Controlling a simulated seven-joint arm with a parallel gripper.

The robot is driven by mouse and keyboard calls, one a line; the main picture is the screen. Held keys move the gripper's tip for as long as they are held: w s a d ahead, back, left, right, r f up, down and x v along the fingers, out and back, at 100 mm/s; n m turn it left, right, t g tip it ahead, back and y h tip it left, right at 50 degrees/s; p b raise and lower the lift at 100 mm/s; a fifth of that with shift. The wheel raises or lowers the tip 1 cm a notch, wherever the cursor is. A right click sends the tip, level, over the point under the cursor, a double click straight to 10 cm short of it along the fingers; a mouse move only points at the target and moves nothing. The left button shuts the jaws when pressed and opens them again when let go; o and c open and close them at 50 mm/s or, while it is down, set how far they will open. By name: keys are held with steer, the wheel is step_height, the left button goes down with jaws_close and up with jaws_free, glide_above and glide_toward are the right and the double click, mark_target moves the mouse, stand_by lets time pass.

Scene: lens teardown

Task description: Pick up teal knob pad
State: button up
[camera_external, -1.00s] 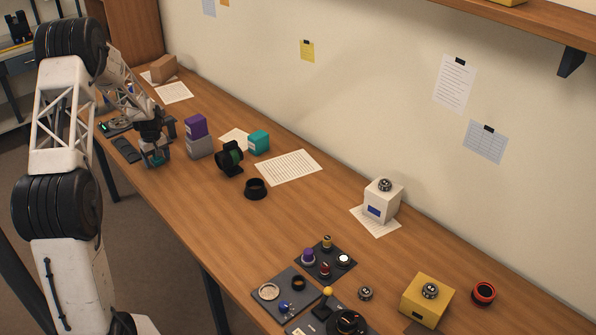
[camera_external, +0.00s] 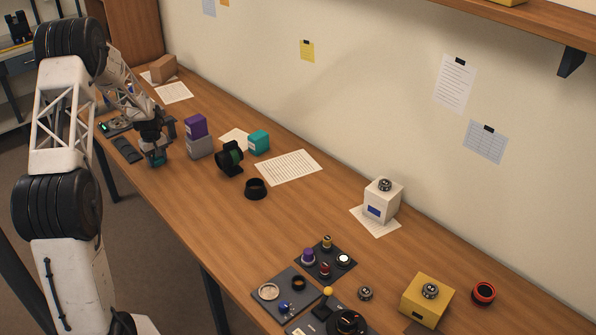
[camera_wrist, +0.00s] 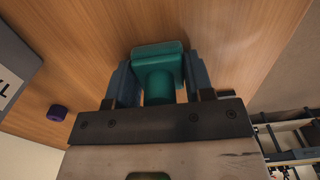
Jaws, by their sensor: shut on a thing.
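The teal knob pad (camera_wrist: 160,68) is between the two fingers of my gripper (camera_wrist: 158,84) in the wrist view. It has a flat rounded block and a round stem below it in the picture. My gripper is shut on it, with a finger against each side. In the external view my gripper (camera_external: 156,156) is at the far left end of the table, and a bit of the teal pad (camera_external: 157,160) shows between the fingers. I cannot tell from the pictures whether the pad touches the table.
A grey block (camera_external: 200,147) with a purple block (camera_external: 195,126) on it stands right of my gripper. A black lens holder (camera_external: 229,159) and a teal box (camera_external: 258,142) stand farther right. Dark flat pieces (camera_external: 126,150) lie left.

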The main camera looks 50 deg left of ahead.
steer(key=shift+r, duration=0.1)
steer(key=shift+r, duration=0.85)
steer(key=shift+s+d+r, duration=0.15)
steer(key=shift+r, duration=0.75)
steer(key=s+d, duration=0.3)
steer(key=d, duration=0.1)
steer(key=s+d+r, duration=0.1)
steer(key=s+d, duration=0.2)
steer(key=d, duration=0.1)
steer(key=s+d, duration=0.3)
steer(key=d, duration=0.1)
steer(key=shift+s+d+r, duration=0.15)
steer(key=shift+d, duration=0.1)
